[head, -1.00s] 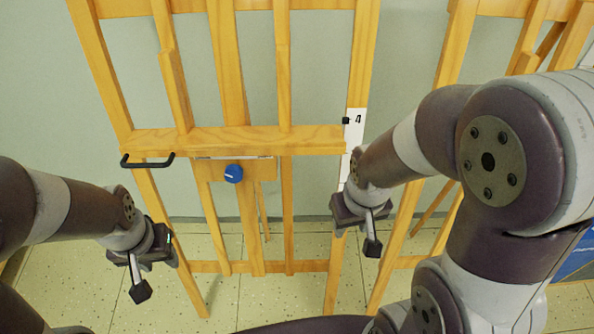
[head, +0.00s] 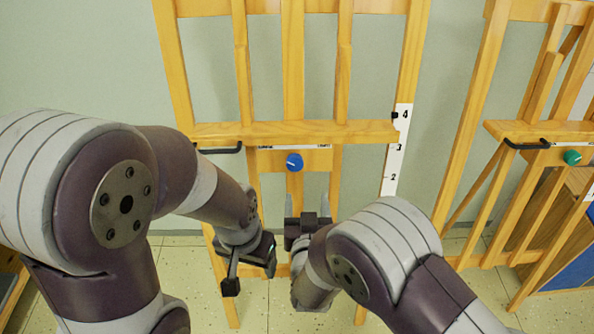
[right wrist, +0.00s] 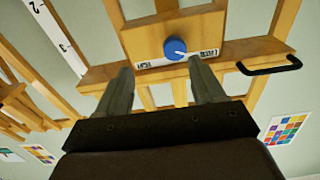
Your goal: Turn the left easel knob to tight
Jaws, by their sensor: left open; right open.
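The left easel (head: 265,132) has a blue knob (head: 294,161) on a wooden plate below its ledge. In the right wrist view the blue knob (right wrist: 174,48) shows a small white mark, with a label strip (right wrist: 150,63) beside it whose words are too small to read surely. My right gripper (head: 307,204) is open and empty, below the knob in the head view. In the right wrist view its fingertips (right wrist: 160,70) point towards the knob, apart from it. My left gripper (head: 251,275) is open and empty, lower and to the left, near the easel's left leg.
A black handle (head: 220,150) sticks out at the ledge's left end. A numbered white scale (head: 397,150) runs along the easel's right post. A second easel with a green knob (head: 572,157) stands at the right. Pale floor and a green wall lie behind.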

